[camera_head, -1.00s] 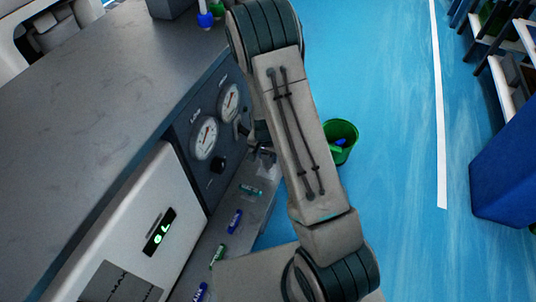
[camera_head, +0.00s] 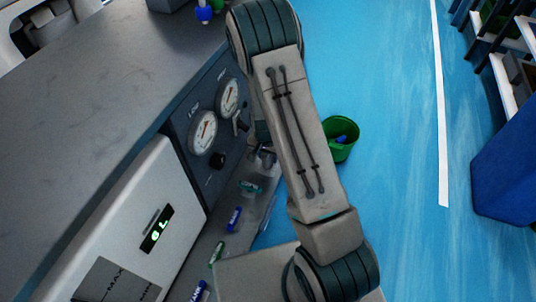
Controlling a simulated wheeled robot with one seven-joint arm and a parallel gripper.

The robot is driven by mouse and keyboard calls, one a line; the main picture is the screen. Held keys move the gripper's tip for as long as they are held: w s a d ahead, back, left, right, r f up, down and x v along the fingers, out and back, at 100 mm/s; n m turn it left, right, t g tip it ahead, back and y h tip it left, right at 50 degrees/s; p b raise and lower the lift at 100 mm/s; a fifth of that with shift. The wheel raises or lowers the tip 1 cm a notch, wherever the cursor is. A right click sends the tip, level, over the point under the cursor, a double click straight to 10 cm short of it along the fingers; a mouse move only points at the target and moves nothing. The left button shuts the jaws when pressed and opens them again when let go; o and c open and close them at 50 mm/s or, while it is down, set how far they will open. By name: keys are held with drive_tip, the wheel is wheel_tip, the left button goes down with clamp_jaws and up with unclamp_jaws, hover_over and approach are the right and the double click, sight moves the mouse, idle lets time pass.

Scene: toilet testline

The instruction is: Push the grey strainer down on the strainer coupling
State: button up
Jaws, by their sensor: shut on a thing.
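I cannot make out the grey strainer or the strainer coupling in the head view. My arm (camera_head: 297,130) crosses the middle of the picture, from the bottom up to a dark ribbed joint at the top. It hides whatever is right behind it. A part of my arm shows at its left edge, close to the gauge panel (camera_head: 213,130). My gripper's fingers cannot be made out, and neither can anything between them.
A grey worktop (camera_head: 85,95) fills the left, above a white unit with a green display (camera_head: 158,228). A lower shelf holds several markers, one of them blue (camera_head: 233,218). A green bin (camera_head: 345,150) stands on the blue floor. Open floor (camera_head: 395,120) lies right of my arm.

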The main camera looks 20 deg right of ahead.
drive_tip(key=shift+f, duration=0.3)
drive_tip(key=o, duration=1.1)
drive_tip(key=r+p, duration=0.1)
drive_tip(key=r, duration=0.3)
drive_tip(key=s+r+p, duration=0.1)
drive_tip(key=r, duration=0.4)
drive_tip(key=a+r+p, duration=0.1)
drive_tip(key=r, duration=0.3)
drive_tip(key=shift+s+r, duration=0.25)
drive_tip(key=shift+r, duration=0.1)
drive_tip(key=s+r+n+p, duration=0.2)
drive_tip(key=s+r+p, duration=0.4)
drive_tip(key=r, duration=0.7)
drive_tip(key=s+r+n+t+p, duration=0.1)
drive_tip(key=s+r+p, duration=0.6)
drive_tip(key=r, duration=0.7)
drive_tip(key=s+d+r+n+p, duration=0.1)
drive_tip(key=s+r+n+p, duration=0.3)
drive_tip(key=r, duration=1)
drive_tip(key=shift+s+t+y+p, duration=0.3)
drive_tip(key=shift+s+y+p, duration=0.1)
drive_tip(key=shift+s+p, duration=0.75)
